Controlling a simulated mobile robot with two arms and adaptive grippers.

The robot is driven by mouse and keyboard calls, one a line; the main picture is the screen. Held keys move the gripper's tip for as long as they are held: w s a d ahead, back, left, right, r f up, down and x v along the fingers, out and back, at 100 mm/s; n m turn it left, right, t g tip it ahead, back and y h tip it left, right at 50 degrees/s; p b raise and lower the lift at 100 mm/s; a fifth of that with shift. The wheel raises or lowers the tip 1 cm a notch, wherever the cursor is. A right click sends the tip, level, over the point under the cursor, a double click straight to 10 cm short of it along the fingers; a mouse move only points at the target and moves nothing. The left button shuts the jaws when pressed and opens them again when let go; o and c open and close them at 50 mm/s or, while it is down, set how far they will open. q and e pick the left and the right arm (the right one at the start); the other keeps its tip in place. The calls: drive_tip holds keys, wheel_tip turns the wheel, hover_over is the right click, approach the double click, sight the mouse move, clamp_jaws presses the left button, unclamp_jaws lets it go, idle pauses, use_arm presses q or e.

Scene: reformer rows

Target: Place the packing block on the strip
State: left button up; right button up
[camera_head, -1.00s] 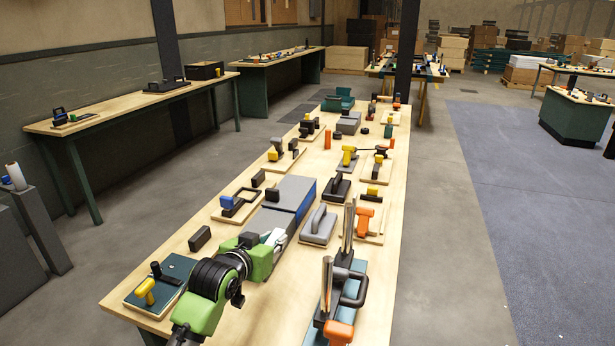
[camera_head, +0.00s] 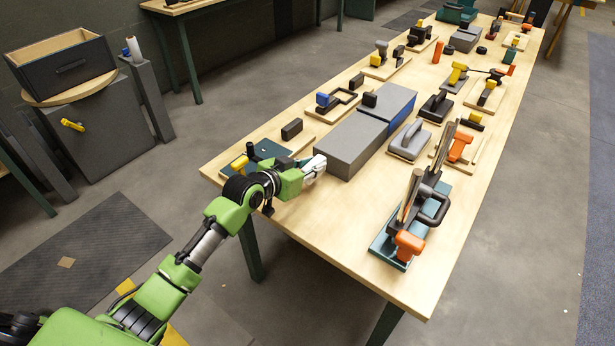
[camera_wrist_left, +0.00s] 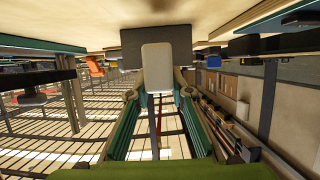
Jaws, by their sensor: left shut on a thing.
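My left gripper (camera_head: 318,164) is at the near left end of a long grey box on the table. In the left wrist view a pale, round-edged block (camera_wrist_left: 157,66) sits between the fingertips of my left gripper (camera_wrist_left: 160,92), which is shut on it. This looks like the packing block; in the head view it is hard to separate from the pale fingers. The grey box (camera_head: 348,148) is close beyond it; I cannot tell whether they touch. I cannot tell which thing is the strip. My right gripper is not in view.
A teal board with a yellow-handled clamp (camera_head: 240,165) lies left of my gripper, near a small black block (camera_head: 291,129). A tall clamp fixture with an orange knob (camera_head: 409,243) stands at the right. Bare tabletop (camera_head: 335,218) lies between.

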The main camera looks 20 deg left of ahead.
use_arm(q)
drive_tip(key=f, duration=0.2)
drive_tip(key=a+f, duration=0.1)
drive_tip(key=f, duration=0.1)
drive_tip(key=shift+s+a, duration=0.15)
drive_tip(key=shift+f, duration=0.2)
drive_tip(key=shift+f, duration=0.15)
drive_tip(key=o, duration=0.8)
drive_tip(key=shift+r, duration=0.2)
drive_tip(key=v, duration=1.2)
drive_tip(key=shift+p, duration=0.3)
